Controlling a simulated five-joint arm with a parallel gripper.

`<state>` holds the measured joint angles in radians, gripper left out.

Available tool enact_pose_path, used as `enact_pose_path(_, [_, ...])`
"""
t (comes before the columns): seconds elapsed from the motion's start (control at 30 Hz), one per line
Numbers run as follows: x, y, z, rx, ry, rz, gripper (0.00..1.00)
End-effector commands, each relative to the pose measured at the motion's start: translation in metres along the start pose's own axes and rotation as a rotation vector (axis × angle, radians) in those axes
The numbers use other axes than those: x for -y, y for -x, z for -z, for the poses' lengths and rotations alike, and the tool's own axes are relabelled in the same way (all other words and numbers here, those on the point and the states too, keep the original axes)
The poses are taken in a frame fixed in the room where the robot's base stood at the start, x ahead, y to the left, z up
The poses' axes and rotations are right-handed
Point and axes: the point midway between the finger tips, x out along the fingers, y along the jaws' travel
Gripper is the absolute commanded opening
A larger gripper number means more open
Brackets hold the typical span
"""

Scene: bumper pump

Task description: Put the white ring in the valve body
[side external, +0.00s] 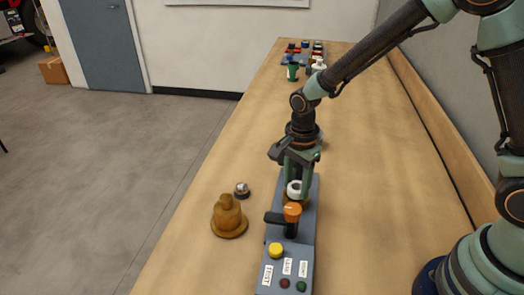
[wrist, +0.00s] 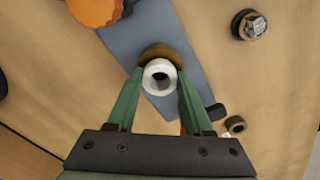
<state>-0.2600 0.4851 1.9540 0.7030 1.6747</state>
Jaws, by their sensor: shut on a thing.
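The white ring (side external: 294,188) is between the two green fingers of my gripper (side external: 297,180). In the wrist view the ring (wrist: 150,88) shows its round dark hole, with a fingertip of my gripper (wrist: 160,78) on each side. The brown valve body (wrist: 163,52) sits on the grey plate just beyond the ring and is partly covered by it. In the side external view only a little brown of the valve body (side external: 286,198) shows under the ring. I cannot tell whether the ring touches it.
An orange-topped part with a black handle (side external: 292,212) stands close in front. The grey plate (side external: 306,232) carries a yellow button and labels. A brass bell-shaped piece (side external: 229,217) and a dark hex-topped piece (side external: 242,189) stand left. Several items crowd the bench's far end.

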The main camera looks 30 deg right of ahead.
Motion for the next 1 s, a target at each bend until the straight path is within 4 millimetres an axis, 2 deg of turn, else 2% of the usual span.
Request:
enact_pose_path(0.43, [0.000,-0.008,0.000,0.000,0.000,0.000,0.00])
enact_pose_path(0.47, [0.000,-0.008,0.000,0.000,0.000,0.001,0.59])
enact_pose_path(0.5, [0.000,-0.007,0.000,0.000,0.000,0.001,0.74])
enact_pose_path(0.53, [0.000,-0.007,0.000,0.000,0.000,0.001,0.81])
enact_pose_path(0.87, [0.000,-0.006,0.000,0.000,0.000,0.001,0.81])
enact_pose_path(1.0, [0.001,0.006,0.000,0.000,0.000,0.004,0.81])
